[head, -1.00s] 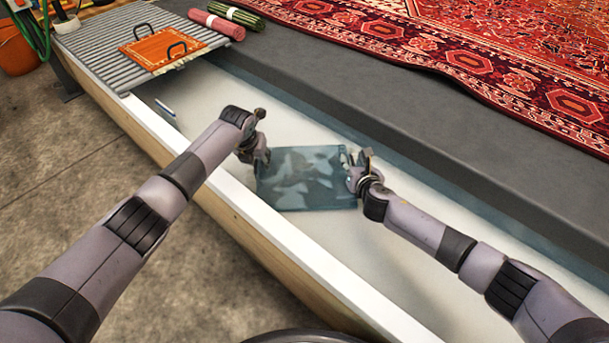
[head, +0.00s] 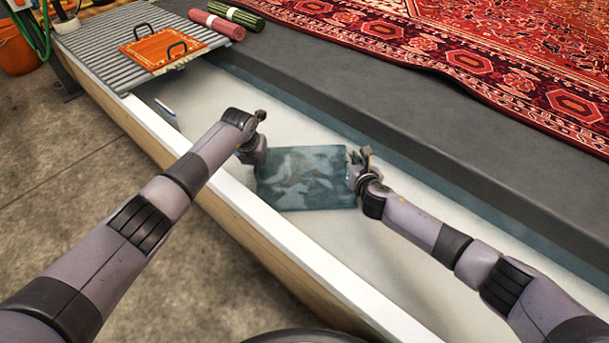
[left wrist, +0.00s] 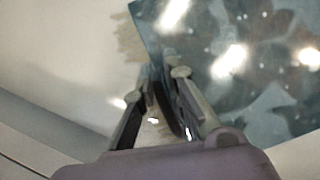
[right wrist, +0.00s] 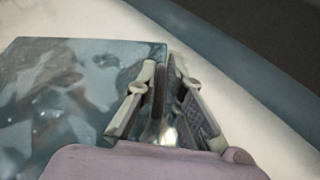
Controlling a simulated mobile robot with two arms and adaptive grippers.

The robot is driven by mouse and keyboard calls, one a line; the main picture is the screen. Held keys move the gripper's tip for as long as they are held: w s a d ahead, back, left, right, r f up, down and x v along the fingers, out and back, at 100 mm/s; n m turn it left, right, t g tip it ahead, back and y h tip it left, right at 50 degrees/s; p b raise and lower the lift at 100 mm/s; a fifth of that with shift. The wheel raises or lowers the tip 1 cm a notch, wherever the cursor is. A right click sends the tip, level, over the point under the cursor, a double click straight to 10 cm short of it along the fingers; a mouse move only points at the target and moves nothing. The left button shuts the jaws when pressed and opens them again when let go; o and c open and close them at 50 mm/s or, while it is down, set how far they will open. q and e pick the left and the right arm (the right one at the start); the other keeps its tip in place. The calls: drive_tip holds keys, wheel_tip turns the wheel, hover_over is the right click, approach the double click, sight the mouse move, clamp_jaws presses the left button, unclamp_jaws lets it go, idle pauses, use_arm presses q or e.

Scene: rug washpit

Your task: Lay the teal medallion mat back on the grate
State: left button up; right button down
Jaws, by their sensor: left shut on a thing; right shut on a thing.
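The teal mat (head: 305,178), a flat rectangle with a pale mottled, glossy look, is in the white wash pit between my two grippers. My left gripper (head: 259,157) is shut on its left edge, and my right gripper (head: 354,171) is shut on its right edge. The left wrist view shows the mat (left wrist: 265,75) running right from the fingers. The right wrist view shows the mat (right wrist: 70,90) running left from the fingers. The fingers hide the gripped edges. The ribbed grate (head: 95,42) spans the pit's far left end, away from the mat.
An orange mat (head: 150,50) with two dark handles lies on the grate's right part. A pink roll (head: 218,24) and a green roll (head: 240,15) lie beyond it. The pit's white rim (head: 290,245) runs along the near side. A grey ledge and red rug (head: 480,50) lie beyond.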

use_arm(q)
drive_tip(key=shift+r, duration=0.2)
clamp_jaws()
use_arm(e)
drive_tip(key=shift+r, duration=0.15)
